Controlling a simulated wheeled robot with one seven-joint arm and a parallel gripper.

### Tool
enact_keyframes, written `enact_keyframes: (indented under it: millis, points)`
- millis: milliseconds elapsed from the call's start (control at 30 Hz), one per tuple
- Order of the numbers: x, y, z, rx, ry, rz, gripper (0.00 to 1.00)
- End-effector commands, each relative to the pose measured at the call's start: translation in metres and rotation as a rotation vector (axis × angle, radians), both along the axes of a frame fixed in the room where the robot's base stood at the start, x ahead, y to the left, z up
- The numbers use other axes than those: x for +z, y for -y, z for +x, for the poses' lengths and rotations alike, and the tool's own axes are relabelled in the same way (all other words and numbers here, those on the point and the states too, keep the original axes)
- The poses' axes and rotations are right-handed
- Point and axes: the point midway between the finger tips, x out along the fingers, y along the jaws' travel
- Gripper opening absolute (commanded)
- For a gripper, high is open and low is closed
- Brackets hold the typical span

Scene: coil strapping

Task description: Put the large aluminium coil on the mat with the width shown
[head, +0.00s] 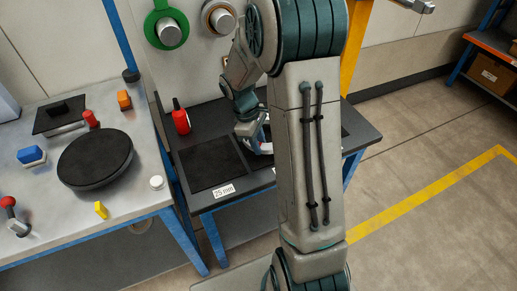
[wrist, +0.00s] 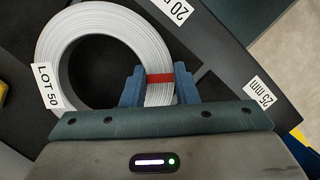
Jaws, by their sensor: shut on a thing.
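The large coil (wrist: 62,75) is a ring of silvery grey strip with a red band and a white "LOT 50" tag, seen in the wrist view. My gripper (wrist: 160,88) is shut on the ring's near right side, at the red band. In the head view my gripper (head: 258,143) is over the dark bench, and my arm hides most of the coil. A black mat (head: 207,166) lies on the bench's left part, with a "25 mm" label (head: 224,191) at its front edge. The wrist view also shows a "20" label (wrist: 178,8), partly cut off. I cannot tell whether the coil touches the surface.
A red bottle (head: 181,121) stands at the bench's back left. The grey table (head: 130,205) on the left bears a black round turntable (head: 95,158) and several small items. A green ring (head: 165,25) hangs on a wall peg. Open floor lies at right.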

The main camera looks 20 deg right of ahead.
Motion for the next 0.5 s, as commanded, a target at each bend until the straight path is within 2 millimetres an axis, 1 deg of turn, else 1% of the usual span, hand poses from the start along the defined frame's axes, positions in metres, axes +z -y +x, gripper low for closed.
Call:
enact_keyframes:
  millis: [33,100,200,500]
  points:
    - [-0.009,0.0,0.0,0.0,-0.003,0.0,0.0]
    - [-0.02,0.0,0.0,0.002,-0.002,0.0,0.0]
    - [-0.029,0.0,0.0,0.001,-0.002,-0.001,0.0]
    - [-0.03,0.0,0.0,0.001,0.001,0.0,0.0]
